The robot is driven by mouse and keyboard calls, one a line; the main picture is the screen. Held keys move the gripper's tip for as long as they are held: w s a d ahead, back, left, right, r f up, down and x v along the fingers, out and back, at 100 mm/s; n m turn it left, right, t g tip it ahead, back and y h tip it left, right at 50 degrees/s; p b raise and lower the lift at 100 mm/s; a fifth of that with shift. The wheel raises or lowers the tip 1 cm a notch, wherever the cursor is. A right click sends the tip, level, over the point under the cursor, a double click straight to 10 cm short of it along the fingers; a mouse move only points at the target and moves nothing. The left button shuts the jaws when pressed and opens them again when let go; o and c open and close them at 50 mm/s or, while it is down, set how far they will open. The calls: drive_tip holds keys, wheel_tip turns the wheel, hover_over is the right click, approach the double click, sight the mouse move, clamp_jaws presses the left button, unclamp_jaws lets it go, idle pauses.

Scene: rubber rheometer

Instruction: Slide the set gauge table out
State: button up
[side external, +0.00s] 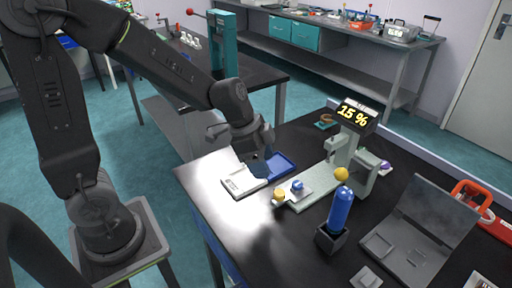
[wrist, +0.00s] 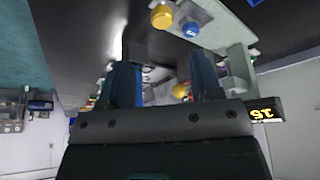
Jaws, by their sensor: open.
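The set gauge (side external: 362,158) is a pale green stand with a lit display (side external: 357,115) reading 15 %. Its pale flat table (side external: 310,197) extends toward the left front, carrying a yellow knob (side external: 280,194) and a small blue piece (side external: 297,186). In the wrist view the table (wrist: 212,14) is at the top, with the yellow knob (wrist: 162,16) and blue piece (wrist: 190,30). My gripper (side external: 262,158) is left of the table, above a blue and white tray.
The blue and white tray (side external: 238,186) lies below my gripper. A blue cylinder (side external: 341,207) stands in a dark block (side external: 329,238) in front of the gauge. A yellow ball (side external: 341,174) is by the gauge. A grey open case (side external: 425,225) lies right. The bench's left front is clear.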

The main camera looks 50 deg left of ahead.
drive_tip(key=v, duration=0.3)
drive_tip(key=shift+s+a+r, duration=0.15)
drive_tip(key=shift+r, duration=0.2)
drive_tip(key=s+r+n+t+y, duration=0.1)
drive_tip(key=s+r+n, duration=0.2)
drive_tip(key=s, duration=0.3)
drive_tip(key=s+a+r+n+t+y, duration=0.1)
drive_tip(key=s+r+n+y, duration=0.1)
drive_tip(key=s+r+n, duration=0.2)
drive_tip(key=s+n, duration=0.2)
drive_tip(key=s, duration=0.1)
drive_tip(key=shift+r, duration=0.15)
